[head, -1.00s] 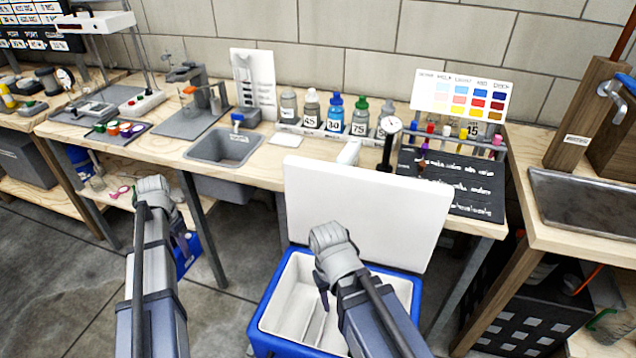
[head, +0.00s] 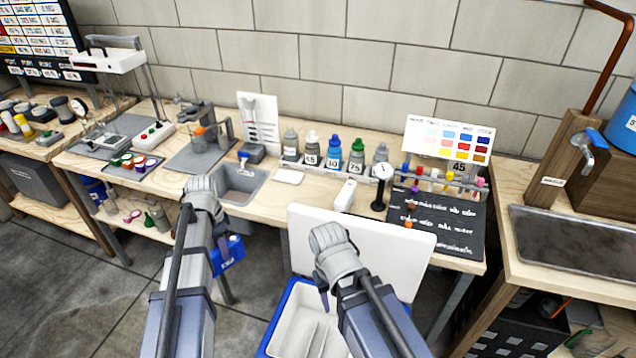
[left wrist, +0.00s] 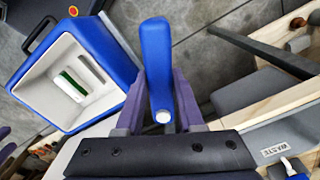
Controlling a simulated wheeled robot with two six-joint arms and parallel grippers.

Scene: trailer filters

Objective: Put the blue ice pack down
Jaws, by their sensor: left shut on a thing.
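The blue ice pack (head: 230,254) hangs below my left wrist in the head view, in front of the bench. In the left wrist view the ice pack (left wrist: 156,62) stands between the two purple fingers of my left gripper (left wrist: 158,108), which is shut on it. My left gripper (head: 222,240) is mostly hidden by its own arm in the head view. My right gripper (head: 324,292) is over the open cooler, mostly hidden behind its wrist; its jaws cannot be made out.
A blue cooler (head: 276,325) with white inside and raised white lid (head: 390,262) stands before the bench. A green-and-white item (left wrist: 80,86) lies inside it. The bench (head: 275,205) carries a grey sink (head: 240,183), a white mat (head: 290,177), several bottles and a black mat (head: 450,225).

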